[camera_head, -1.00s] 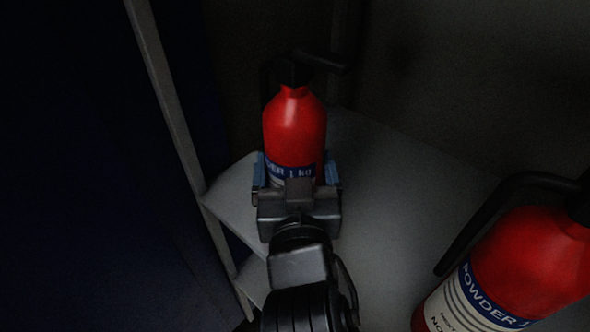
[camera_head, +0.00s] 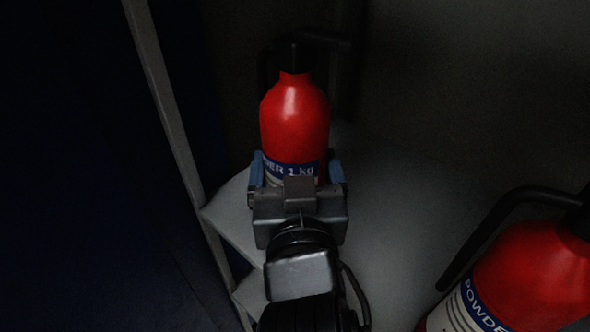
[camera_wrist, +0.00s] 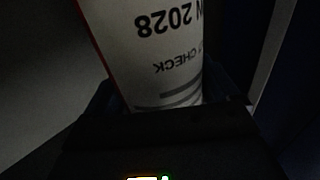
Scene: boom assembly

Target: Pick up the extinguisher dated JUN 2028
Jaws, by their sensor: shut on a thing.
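A red extinguisher (camera_head: 295,120) with a black top and a blue label band reading "DER 1 kg" stands upright in the head view. My gripper (camera_head: 298,178) is shut on its lower body, with a blue-grey finger on each side. In the wrist view the extinguisher's white label (camera_wrist: 160,45) fills the space before the gripper. It shows upside-down text, "N 2028" and "CHECK", with the start of the month cut off. The extinguisher's base is hidden behind my gripper, so I cannot tell whether it touches the shelf.
A second red extinguisher (camera_head: 535,275) with a "POWDE" label and a black hose stands at the lower right. The grey shelf (camera_head: 385,225) is bare between the two. A metal upright (camera_head: 165,105) runs along the left, close to my gripper.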

